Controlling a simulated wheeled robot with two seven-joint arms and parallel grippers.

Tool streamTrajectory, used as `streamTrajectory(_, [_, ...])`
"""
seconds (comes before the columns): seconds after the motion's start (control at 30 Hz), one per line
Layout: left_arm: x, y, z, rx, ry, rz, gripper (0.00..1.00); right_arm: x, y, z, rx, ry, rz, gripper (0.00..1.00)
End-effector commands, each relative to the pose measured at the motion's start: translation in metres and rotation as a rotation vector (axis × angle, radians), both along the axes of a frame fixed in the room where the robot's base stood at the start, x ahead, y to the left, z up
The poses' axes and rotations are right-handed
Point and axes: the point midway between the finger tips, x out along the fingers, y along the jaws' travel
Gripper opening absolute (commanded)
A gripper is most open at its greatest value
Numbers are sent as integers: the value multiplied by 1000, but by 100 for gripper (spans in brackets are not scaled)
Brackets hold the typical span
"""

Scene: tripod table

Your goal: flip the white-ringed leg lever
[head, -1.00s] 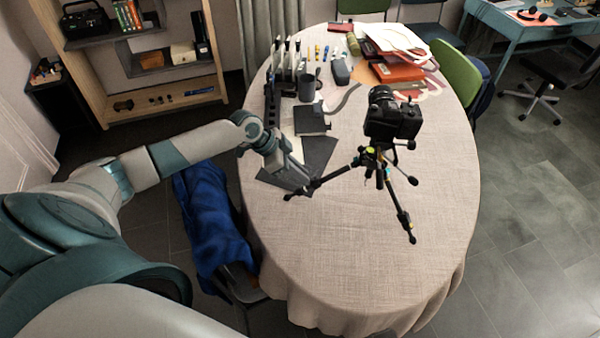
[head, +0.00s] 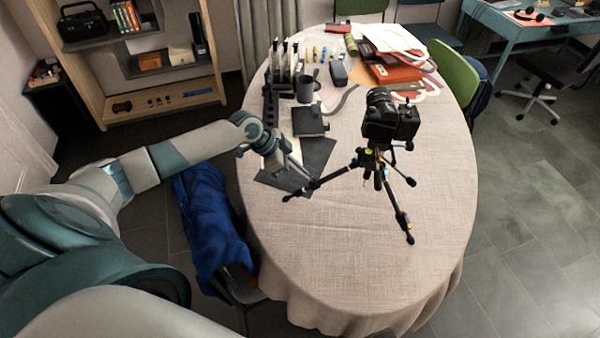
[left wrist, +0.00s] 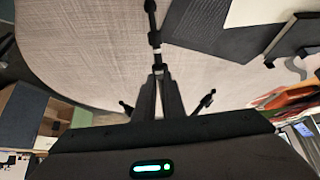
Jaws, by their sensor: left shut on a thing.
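A black tripod (head: 375,160) carrying a black camera (head: 391,120) stands on the cloth-covered table (head: 345,270). My left gripper (head: 308,184) is at the lower part of the tripod's left leg (head: 338,174). In the left wrist view the leg (left wrist: 152,22) runs up from the fingertips of my left gripper (left wrist: 160,74). My right gripper is not in view.
Folders and papers (head: 395,70) fill the table's far end. The table's front is clear. A blue cloth (head: 212,225) hangs over a chair at left.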

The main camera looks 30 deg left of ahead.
Motion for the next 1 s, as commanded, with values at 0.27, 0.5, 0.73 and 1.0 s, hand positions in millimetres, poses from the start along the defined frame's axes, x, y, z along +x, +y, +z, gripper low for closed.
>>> streamTrajectory(0.27, [3,-4,5,-3,-2,0,3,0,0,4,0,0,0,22])
streamTrajectory(0.5, [4,-5,6,-3,-2,0,3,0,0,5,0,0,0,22])
streamTrajectory(0.73, [4,-5,6,-3,-2,0,3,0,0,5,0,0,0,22])
streamTrajectory(1.0, [5,-7,8,-3,-2,0,0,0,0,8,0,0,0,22])
